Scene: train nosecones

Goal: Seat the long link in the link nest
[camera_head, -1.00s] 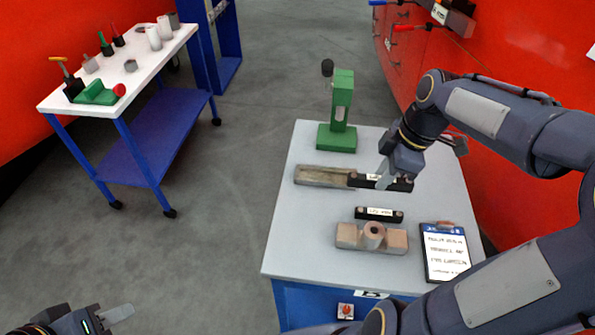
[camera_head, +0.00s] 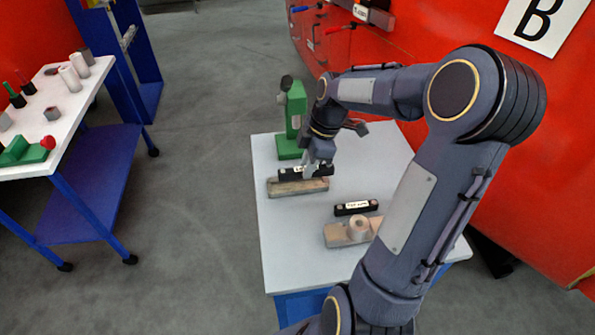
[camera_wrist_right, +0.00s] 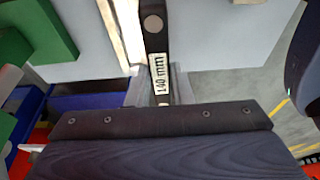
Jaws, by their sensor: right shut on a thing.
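The long link (camera_head: 293,171) is a black bar with a white label. In the right wrist view the link (camera_wrist_right: 154,40) shows the label "140 mm" and a round pin near its far end. My right gripper (camera_head: 312,172) is shut on it. In the head view the link lies along the back side of the link nest (camera_head: 297,189), a long grey-brown block, roughly parallel to it. I cannot tell whether the link touches the nest or hovers. A pale strip, likely the nest, shows beside the link in the wrist view. My left gripper is out of view.
A shorter black link (camera_head: 357,208) lies in front, near a block with a round post (camera_head: 358,229). A green fixture (camera_head: 293,120) stands behind the nest. My right arm hides the table's right side. A white cart (camera_head: 60,100) stands at the left.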

